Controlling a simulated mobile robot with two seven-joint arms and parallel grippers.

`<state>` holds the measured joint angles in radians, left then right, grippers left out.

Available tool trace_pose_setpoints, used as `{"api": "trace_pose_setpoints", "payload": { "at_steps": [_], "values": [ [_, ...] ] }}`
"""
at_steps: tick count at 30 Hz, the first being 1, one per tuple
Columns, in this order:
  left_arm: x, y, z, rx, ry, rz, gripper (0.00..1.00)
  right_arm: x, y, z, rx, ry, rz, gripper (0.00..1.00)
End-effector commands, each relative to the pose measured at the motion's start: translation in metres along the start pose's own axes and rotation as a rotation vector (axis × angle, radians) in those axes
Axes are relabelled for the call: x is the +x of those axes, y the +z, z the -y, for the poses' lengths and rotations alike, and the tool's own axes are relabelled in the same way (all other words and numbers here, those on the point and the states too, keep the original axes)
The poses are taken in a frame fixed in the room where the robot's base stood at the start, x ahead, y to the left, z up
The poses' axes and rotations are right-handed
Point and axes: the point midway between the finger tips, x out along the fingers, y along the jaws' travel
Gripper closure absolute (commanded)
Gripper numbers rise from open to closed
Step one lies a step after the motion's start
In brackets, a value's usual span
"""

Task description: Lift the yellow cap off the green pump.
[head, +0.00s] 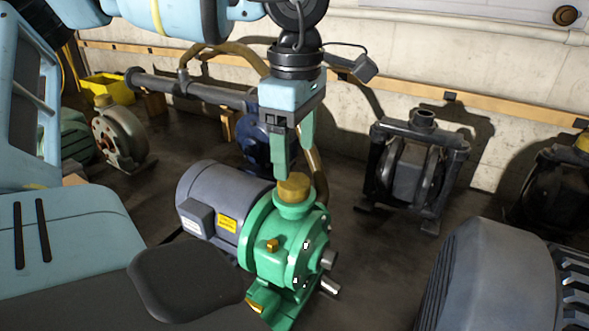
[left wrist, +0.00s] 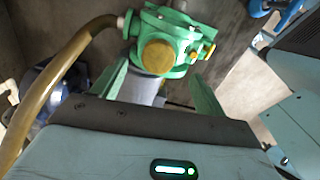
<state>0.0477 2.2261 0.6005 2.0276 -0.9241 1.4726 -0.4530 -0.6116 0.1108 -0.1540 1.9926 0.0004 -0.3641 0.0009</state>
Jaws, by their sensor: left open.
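The green pump (head: 284,245) stands on the floor in the middle of the head view, joined to a grey motor. It also shows at the top of the left wrist view (left wrist: 172,28). The round yellow cap (head: 294,187) sits on the pump's upright top port. In the left wrist view the cap (left wrist: 158,57) lies just beyond and between the two green fingers. My left gripper (head: 293,168) is open and points down right above the cap, with nothing between its fingers. Whether a fingertip touches the cap cannot be told. My right gripper is not in view.
A grey motor (head: 224,202) adjoins the pump on the left. A brown hose (head: 318,170) runs close behind the gripper. A black pump (head: 413,170) stands to the right, and a large grey motor (head: 487,278) is at the front right. Bare floor lies between them.

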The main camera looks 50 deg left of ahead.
Motion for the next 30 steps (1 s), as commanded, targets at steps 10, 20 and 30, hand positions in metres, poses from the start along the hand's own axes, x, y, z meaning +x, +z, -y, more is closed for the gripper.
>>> {"api": "trace_pose_setpoints", "payload": {
  "at_steps": [10,20,30],
  "values": [
    [0.029,-0.003,-0.001,0.0,-0.001,0.0,0.27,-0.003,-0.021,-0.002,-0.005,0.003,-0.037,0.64],
    [0.052,-0.003,-0.002,-0.001,0.002,0.0,0.27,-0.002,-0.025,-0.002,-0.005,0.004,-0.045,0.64],
    [0.052,-0.003,-0.002,-0.001,0.002,0.0,0.55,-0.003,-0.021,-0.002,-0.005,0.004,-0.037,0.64]
  ]
}}
